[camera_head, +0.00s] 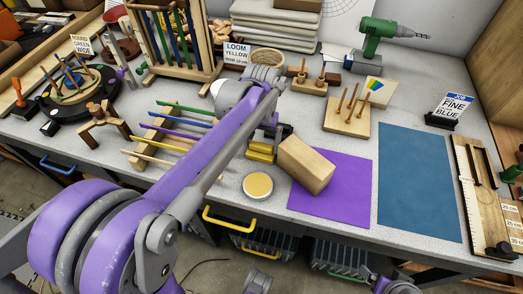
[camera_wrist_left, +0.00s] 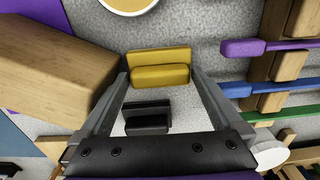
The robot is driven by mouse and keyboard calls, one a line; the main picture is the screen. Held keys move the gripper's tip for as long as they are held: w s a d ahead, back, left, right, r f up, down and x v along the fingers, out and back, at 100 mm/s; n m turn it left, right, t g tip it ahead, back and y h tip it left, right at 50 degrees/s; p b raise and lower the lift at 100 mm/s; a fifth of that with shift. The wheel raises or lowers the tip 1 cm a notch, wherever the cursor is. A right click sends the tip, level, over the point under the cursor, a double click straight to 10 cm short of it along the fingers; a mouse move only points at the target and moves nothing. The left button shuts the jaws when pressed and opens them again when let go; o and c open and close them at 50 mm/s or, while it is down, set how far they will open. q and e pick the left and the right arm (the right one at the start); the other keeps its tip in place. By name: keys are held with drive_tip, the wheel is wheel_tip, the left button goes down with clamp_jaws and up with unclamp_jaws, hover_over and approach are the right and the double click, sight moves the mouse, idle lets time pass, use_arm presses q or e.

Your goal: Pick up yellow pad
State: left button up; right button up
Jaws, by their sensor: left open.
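The yellow pad (camera_head: 261,151) is a small block on the grey bench, left of the wooden block and partly hidden by my left gripper in the head view. In the left wrist view the yellow pad (camera_wrist_left: 160,68) lies between the tips of my left gripper (camera_wrist_left: 158,80). The left gripper (camera_head: 264,138) is open, pointing down over the pad, with one finger on each side. I cannot tell whether the fingers touch it.
A wooden block (camera_head: 306,164) stands close to the right, by a purple mat (camera_head: 345,190). A round yellow-topped tin (camera_head: 258,186) is in front. A rack with coloured rods (camera_head: 160,150) is to the left. A black block (camera_wrist_left: 148,116) lies beside the pad.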

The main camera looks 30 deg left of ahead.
sight(261, 145)
use_arm(q)
drive_tip(key=c, duration=1.1)
wheel_tip(261, 145, up, 10)
drive_tip(key=shift+r+p, duration=0.1)
drive_tip(key=shift+p, duration=0.7)
drive_tip(key=o, duration=0.9)
drive_tip(key=shift+c, duration=0.2)
drive_tip(key=c, duration=0.6)
